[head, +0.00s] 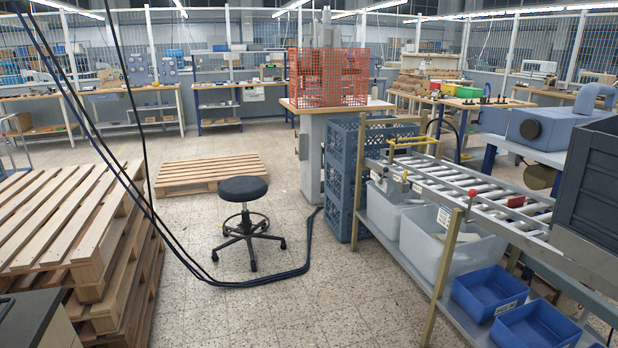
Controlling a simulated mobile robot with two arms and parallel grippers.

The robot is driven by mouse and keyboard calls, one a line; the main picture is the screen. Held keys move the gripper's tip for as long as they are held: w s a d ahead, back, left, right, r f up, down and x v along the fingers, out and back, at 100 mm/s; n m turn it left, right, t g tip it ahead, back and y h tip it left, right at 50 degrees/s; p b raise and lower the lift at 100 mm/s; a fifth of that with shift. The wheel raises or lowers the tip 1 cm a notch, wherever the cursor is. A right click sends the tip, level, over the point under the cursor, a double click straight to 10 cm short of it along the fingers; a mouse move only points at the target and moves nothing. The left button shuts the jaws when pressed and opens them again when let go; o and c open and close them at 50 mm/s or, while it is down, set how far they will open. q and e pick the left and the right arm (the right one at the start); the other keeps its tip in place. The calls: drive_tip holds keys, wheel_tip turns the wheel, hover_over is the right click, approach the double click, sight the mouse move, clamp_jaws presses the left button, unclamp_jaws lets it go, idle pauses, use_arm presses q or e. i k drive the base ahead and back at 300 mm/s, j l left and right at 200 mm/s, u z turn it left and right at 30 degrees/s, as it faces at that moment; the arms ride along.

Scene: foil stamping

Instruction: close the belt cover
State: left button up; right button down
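I cannot pick out a belt cover for certain in the head view. A blue-grey machine (546,127) with a rounded housing and a dark round disc on its front stands on a bench at the right. An orange mesh guard (328,78) surrounds a grey press on a pedestal at the back middle. A roller conveyor (470,184) runs along the right side, with a yellow frame (412,142) across its far end. Neither of my grippers shows in this view.
A wooden pallet stack (75,222) fills the left. A black stool (244,190) stands mid-floor, with cables (250,281) trailing around it. A flat pallet (207,174) lies behind. Blue bins (488,292) sit under the conveyor; a grey crate (592,180) is at right.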

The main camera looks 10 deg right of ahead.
sight(493, 121)
drive_tip(key=i+l+z, duration=0.1)
drive_tip(key=i+z, duration=0.2)
drive_tip(key=i, duration=0.8)
drive_tip(key=i+j+z, duration=0.25)
drive_tip(key=i, duration=0.9)
drive_tip(key=l, duration=0.15)
